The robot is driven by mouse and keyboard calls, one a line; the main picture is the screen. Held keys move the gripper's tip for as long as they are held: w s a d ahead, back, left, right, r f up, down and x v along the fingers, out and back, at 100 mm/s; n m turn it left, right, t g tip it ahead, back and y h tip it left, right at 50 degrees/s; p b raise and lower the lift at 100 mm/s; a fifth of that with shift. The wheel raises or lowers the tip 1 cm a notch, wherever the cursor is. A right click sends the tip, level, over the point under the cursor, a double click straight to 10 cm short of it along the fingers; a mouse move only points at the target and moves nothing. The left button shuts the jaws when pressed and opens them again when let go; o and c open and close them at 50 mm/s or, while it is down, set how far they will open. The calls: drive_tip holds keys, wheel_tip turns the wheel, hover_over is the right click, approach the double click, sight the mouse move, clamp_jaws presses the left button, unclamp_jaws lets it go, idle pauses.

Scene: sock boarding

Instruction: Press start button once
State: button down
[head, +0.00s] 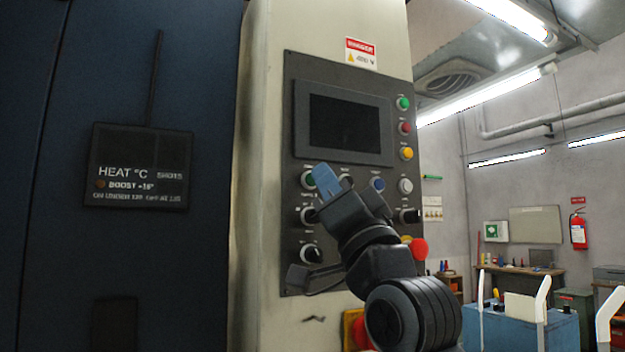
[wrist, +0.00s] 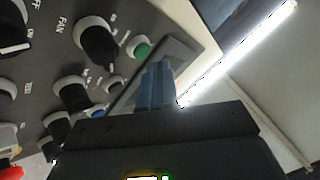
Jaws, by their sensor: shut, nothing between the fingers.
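A green button (head: 308,180) with a pale ring sits on the dark control panel, below the left part of the screen. I cannot read its label. It also shows in the wrist view (wrist: 138,47), close to the fingertips. My gripper (head: 323,172) has blue fingers, shut together and empty. In the head view they are just right of this button and partly overlap it. In the wrist view the fingers (wrist: 158,68) point toward the panel beside the button. Contact cannot be told. Another green button or lamp (head: 403,103) is at the panel's upper right.
The panel carries a dark screen (head: 345,124), black knobs (head: 310,253), a red lamp (head: 404,128) and a yellow one (head: 406,153). A red mushroom button (head: 418,248) is at lower right. A blue cart (head: 530,328) stands right of the machine.

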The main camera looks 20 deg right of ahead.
drive_tip(key=shift+w, duration=0.1)
drive_tip(key=shift+w, duration=0.35)
drive_tip(key=shift+w, duration=0.4)
idle(0.8)
idle(0.4)
drive_tip(key=shift+s, duration=0.85)
drive_tip(key=s, duration=0.5)
drive_tip(key=shift+p, duration=0.35)
idle(0.5)
